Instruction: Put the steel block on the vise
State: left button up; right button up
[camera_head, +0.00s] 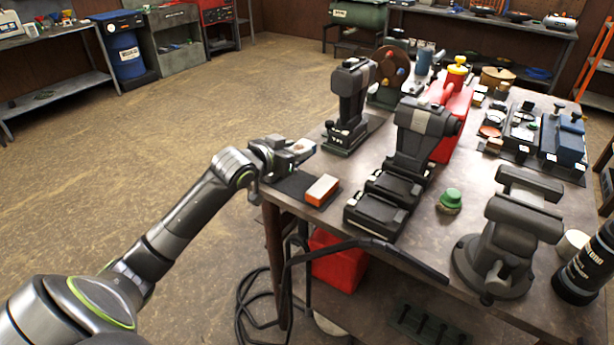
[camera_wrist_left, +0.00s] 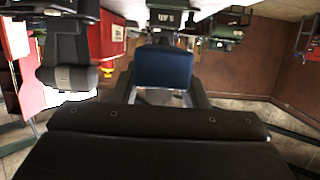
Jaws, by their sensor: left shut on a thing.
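My left gripper (camera_head: 292,152) is at the near-left table corner, above a dark mat (camera_head: 292,184). It is shut on a small block, which I take for the steel block (camera_head: 304,146), pale with a bluish patch. In the left wrist view the steel block (camera_wrist_left: 163,67) shows a dark blue face between the fingers. The grey vise (camera_head: 508,228) stands at the right front of the table, well away from the gripper. Its upper jaws (camera_head: 526,192) are clear of other things. My right gripper is not in view.
An orange-and-white block (camera_head: 322,190) lies on the mat. Black tools (camera_head: 418,140), a dark upright tool (camera_head: 350,104) and a green-topped knob (camera_head: 450,199) stand between gripper and vise. A dark canister (camera_head: 585,268) is right of the vise. Open floor lies left of the table.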

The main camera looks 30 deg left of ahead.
pick_arm(q)
jog(key=shift+w+a+r, duration=0.35)
jog(key=shift+w, duration=0.15)
jog(key=shift+a+r+y, duration=0.1)
jog(key=shift+r+y, duration=0.05)
jog(key=shift+y, duration=0.15)
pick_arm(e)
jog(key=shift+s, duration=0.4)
pick_arm(q)
jog(key=shift+s, duration=0.1)
send_over(295, 186)
notch_tip(295, 186, down, 5)
jog(key=shift+s, duration=0.1)
notch_tip(295, 186, down, 4)
jog(key=shift+f+p, duration=0.1)
jog(key=shift+p, duration=0.55)
jog(key=shift+f, duration=0.2)
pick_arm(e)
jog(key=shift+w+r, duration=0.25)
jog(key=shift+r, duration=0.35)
